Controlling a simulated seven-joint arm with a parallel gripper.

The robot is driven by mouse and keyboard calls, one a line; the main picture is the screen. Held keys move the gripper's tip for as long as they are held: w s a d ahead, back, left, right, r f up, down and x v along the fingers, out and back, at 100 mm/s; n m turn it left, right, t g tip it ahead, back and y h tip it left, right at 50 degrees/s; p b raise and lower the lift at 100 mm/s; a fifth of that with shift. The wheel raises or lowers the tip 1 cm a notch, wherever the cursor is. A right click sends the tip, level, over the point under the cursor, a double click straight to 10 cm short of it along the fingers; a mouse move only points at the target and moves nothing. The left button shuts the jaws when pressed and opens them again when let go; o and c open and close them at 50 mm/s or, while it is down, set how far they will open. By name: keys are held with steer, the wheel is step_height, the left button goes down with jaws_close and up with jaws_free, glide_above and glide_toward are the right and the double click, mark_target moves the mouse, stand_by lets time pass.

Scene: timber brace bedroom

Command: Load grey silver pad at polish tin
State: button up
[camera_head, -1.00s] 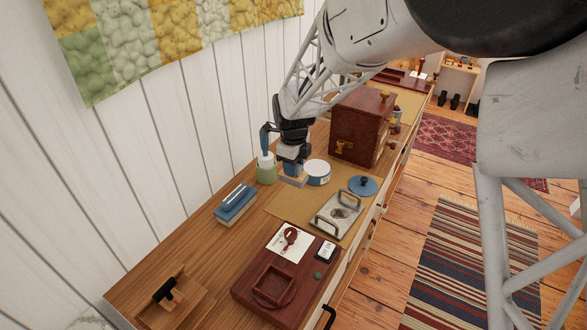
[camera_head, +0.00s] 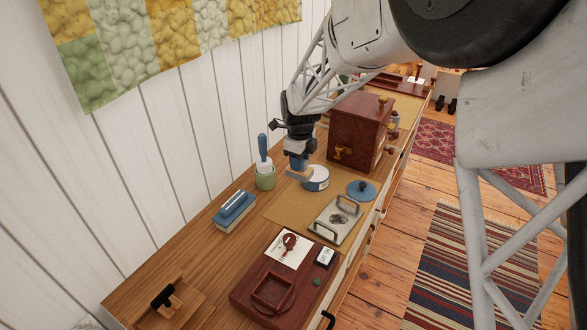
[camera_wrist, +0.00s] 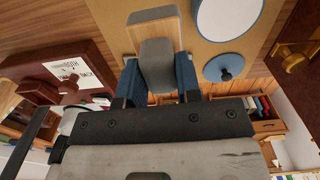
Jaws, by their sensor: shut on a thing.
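My gripper (camera_head: 298,160) points down with its blue fingers shut on the silver pad (camera_head: 299,175). In the wrist view, the pad shows a grey grip (camera_wrist: 157,62) between the two fingers and a pale tan base beyond it; its underside is hidden. The polish tin (camera_head: 317,180), round and blue-sided with a white face, stands just right of the pad. The pad overlaps the tin's near-left edge in the head view; I cannot tell whether they touch. In the wrist view, the tin's white face (camera_wrist: 228,15) lies to the right of the pad, apart from it.
A blue lid with a knob (camera_head: 361,190) lies right of the tin. A brown wooden box (camera_head: 358,135) stands behind. A metal plate with handles (camera_head: 335,220) and a blue block (camera_head: 234,212) are nearer.

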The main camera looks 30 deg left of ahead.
steer(key=w+r, duration=0.1)
steer(key=w, duration=0.9)
steer(key=shift+d, duration=0.35)
steer(key=shift+w+f, duration=0.1)
steer(key=shift+f, duration=0.1)
steer(key=shift+f, duration=2.8)
steer(key=shift+f, duration=0.7)
stand_by(0.5)
steer(key=shift+r, duration=0.1)
step_height(320, 180, up, 7)
stand_by(1.1)
stand_by(0.7)
